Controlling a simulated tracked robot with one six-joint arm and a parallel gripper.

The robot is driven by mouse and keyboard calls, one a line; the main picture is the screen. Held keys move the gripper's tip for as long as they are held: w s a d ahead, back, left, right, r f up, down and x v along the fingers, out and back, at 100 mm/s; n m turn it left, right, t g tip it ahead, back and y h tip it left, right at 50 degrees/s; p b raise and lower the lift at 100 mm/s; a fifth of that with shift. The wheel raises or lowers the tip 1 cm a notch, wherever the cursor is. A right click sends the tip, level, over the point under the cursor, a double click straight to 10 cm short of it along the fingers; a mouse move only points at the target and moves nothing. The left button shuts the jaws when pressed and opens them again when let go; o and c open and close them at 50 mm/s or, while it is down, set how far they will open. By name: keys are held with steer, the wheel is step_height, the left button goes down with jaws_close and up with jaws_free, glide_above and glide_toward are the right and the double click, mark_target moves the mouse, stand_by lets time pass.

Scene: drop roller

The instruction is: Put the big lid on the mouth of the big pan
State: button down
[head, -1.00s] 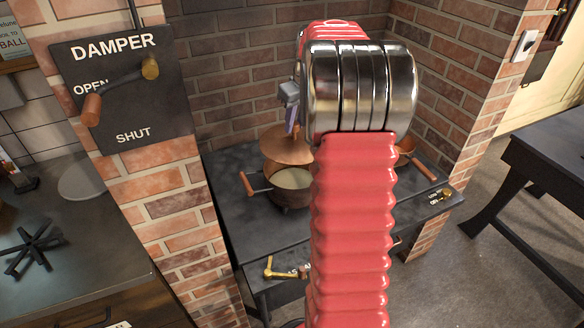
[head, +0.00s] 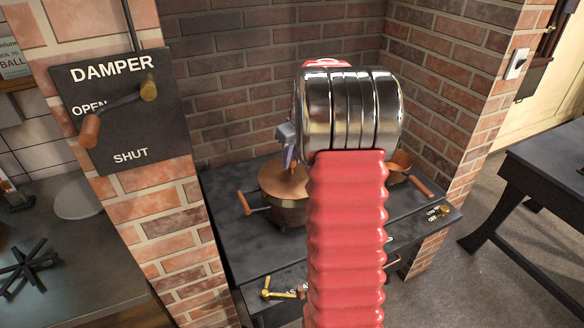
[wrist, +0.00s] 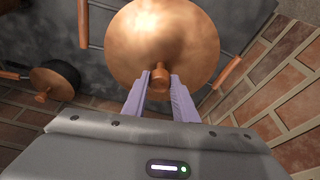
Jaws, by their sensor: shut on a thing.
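The big copper lid (head: 283,181) lies level over the mouth of the big pan (head: 287,217) on the stove and hides its opening. I cannot tell whether its rim fully touches the pan. The pan's wooden handle (head: 245,204) points left in the head view and shows at the right of the lid in the wrist view (wrist: 230,75). My gripper (wrist: 160,82) is shut on the lid's knob (wrist: 160,72), above the lid. In the head view the lid's right part is hidden behind my red arm.
A smaller copper pan (head: 400,162) stands to the right on the stove top (head: 235,228), and shows at left in the wrist view (wrist: 58,78). Brick walls (head: 270,75) enclose the stove at the back and sides. A damper lever (head: 120,112) is on the left pillar.

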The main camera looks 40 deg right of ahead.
mark_target(298, 179)
steer(key=shift+f, duration=1.75)
steer(key=c, duration=1.4)
jaws_free()
steer(key=shift+f, duration=0.1)
steer(key=shift+c, duration=0.2)
steer(key=v, duration=1.2)
steer(key=shift+a, duration=0.15)
